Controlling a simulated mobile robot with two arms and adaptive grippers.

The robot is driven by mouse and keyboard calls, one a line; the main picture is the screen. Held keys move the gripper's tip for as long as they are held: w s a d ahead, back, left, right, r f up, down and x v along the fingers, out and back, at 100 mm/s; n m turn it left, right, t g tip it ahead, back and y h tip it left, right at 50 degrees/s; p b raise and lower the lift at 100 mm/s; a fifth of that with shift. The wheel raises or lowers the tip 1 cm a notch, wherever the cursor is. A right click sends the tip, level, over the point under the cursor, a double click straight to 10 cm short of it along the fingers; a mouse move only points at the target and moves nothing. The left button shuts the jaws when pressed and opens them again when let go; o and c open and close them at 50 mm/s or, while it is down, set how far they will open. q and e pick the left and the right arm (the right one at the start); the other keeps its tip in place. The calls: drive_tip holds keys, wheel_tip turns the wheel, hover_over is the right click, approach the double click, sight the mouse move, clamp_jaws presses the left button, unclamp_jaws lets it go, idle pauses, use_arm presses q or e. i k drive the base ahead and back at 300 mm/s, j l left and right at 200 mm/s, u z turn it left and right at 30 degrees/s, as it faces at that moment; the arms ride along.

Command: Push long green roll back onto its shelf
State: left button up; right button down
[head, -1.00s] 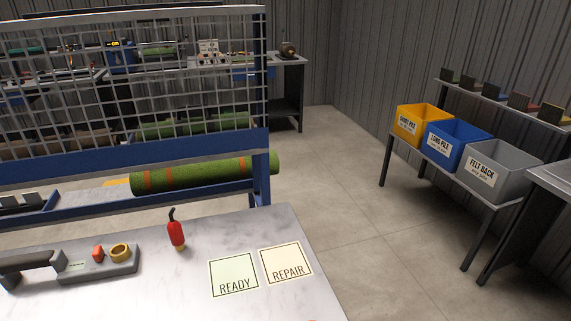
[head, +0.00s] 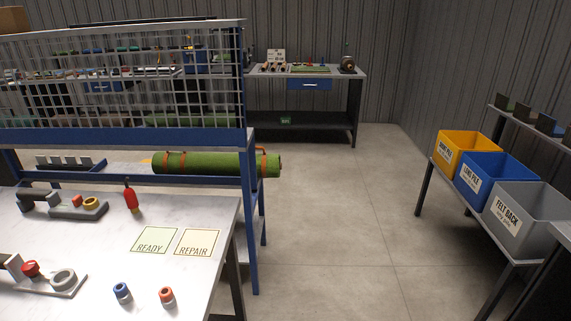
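The long green roll (head: 215,164) with orange-red straps lies lengthwise on the lower shelf (head: 209,182) of the blue rack, behind the workbench. Its right end sticks out past the rack's blue right post (head: 251,220). Neither of my grippers shows in the head view.
A white workbench (head: 190,270) stands at the front left, with a red bottle (head: 131,198), READY card (head: 154,240), REPAIR card (head: 197,243) and small fixtures. Yellow (head: 466,152), blue (head: 494,178) and grey (head: 526,214) bins stand at the right. The floor (head: 335,220) between is clear.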

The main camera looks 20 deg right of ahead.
sight(269, 165)
drive_tip(key=i+l+u, duration=0.15)
drive_tip(key=l, duration=0.2)
drive_tip(key=i+l+u, duration=0.1)
drive_tip(key=l, duration=0.3)
drive_tip(key=i+l+u, duration=0.15)
drive_tip(key=l, duration=0.25)
drive_tip(key=i+l+u, duration=0.15)
drive_tip(key=l, duration=0.25)
drive_tip(key=i+l+u, duration=0.1)
drive_tip(key=l, duration=0.35)
